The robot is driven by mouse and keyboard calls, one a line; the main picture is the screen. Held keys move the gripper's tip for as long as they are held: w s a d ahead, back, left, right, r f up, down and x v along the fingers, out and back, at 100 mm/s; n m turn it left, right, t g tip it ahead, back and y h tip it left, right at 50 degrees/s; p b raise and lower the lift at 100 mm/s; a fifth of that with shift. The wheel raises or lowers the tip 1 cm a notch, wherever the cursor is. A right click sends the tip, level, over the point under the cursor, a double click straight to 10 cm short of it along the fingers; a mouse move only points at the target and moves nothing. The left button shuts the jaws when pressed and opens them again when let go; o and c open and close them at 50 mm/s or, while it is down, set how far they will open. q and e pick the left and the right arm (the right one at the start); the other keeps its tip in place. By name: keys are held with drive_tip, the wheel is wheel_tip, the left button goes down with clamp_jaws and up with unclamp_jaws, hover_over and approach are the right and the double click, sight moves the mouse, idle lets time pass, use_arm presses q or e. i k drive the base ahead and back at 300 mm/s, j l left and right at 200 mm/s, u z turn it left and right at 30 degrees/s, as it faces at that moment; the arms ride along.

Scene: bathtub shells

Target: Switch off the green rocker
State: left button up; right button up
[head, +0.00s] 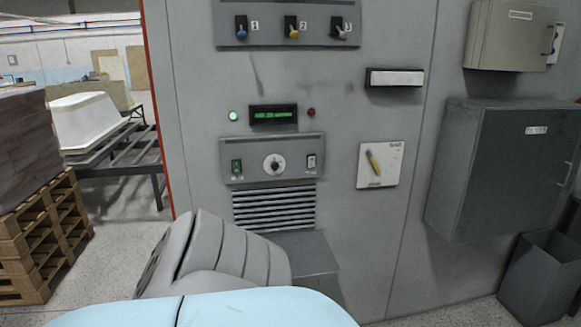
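The picture is too small to tell which way the green rocker is tipped. Neither of my grippers shows in the head view, and nothing covers the rocker.
Above are a green-lit display (273,114), a green lamp (233,115), a red lamp (311,112) and a numbered lever panel (288,24). Vent slats (274,207) and a grey box-like ledge (303,254) are below. A wall box (505,170) stands out at the right; pallets (45,240) stand left.

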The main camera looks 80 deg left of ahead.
sight(236, 165)
drive_tip(key=k+u, duration=0.35)
drive_tip(key=k, duration=0.55)
drive_tip(key=j+u, duration=0.1)
drive_tip(key=u, duration=2.05)
drive_tip(key=i, duration=0.95)
drive_tip(key=k, duration=1)
